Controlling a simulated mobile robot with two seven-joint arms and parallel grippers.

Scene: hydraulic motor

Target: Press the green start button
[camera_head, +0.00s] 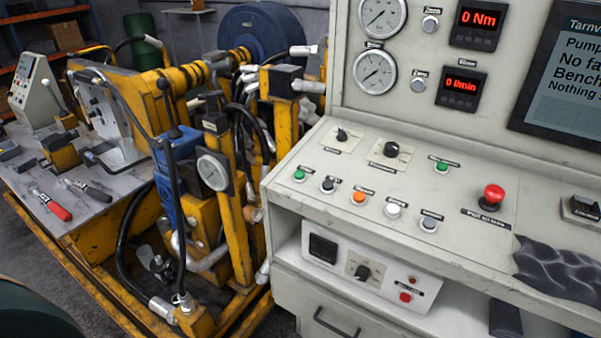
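The sloped control panel (330,185) of a pale bench fills the right half of the head view. One green button (300,175) is at the left end of its front row. Another green button (442,167) is further back and to the right. Their labels are too small to read, so I cannot tell which one is the start button. Neither of my grippers is in view.
A black button (327,185), orange button (358,198), white button (393,209) and red mushroom button (491,197) share the panel. Crumpled dark cloth (560,270) lies at its right front. The yellow hydraulic rig (238,190), with hoses, stands close on the left.

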